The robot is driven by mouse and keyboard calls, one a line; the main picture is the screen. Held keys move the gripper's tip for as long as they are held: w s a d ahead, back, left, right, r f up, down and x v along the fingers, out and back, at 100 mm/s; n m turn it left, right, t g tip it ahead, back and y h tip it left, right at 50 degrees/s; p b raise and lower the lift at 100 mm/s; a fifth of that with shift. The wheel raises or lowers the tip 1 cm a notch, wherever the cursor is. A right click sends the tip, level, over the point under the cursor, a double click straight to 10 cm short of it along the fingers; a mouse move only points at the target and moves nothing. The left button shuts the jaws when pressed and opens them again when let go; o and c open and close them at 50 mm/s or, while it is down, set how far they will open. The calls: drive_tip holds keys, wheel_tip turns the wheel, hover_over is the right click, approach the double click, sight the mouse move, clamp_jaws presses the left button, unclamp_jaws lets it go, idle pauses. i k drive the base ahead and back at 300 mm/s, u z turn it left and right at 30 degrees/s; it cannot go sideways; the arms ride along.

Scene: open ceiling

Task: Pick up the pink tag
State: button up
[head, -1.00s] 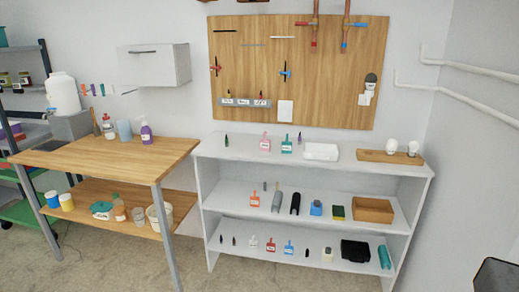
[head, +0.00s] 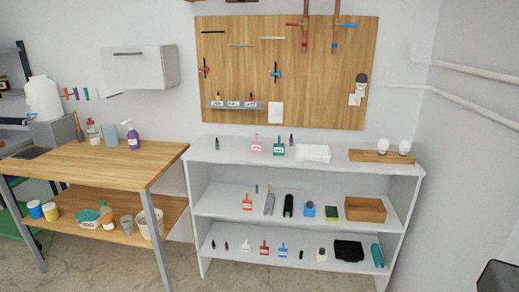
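The pink tag (head: 256,145) stands on the white top of the shelf unit (head: 230,155), towards the back and left of the middle. It has a white label on its front and a narrow upper part. A similar teal tag (head: 279,147) stands just to its right, with a small gap between them. Nothing covers the pink tag.
A small green item (head: 217,144) and a white box (head: 315,153) share the shelf top, with a wooden tray (head: 382,156) holding bulbs at right. A wooden table (head: 90,160) stands at left. The shelf top's front strip is clear.

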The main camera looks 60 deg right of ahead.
sight(256, 147)
drive_tip(key=i, duration=0.85)
drive_tip(key=u, duration=0.05)
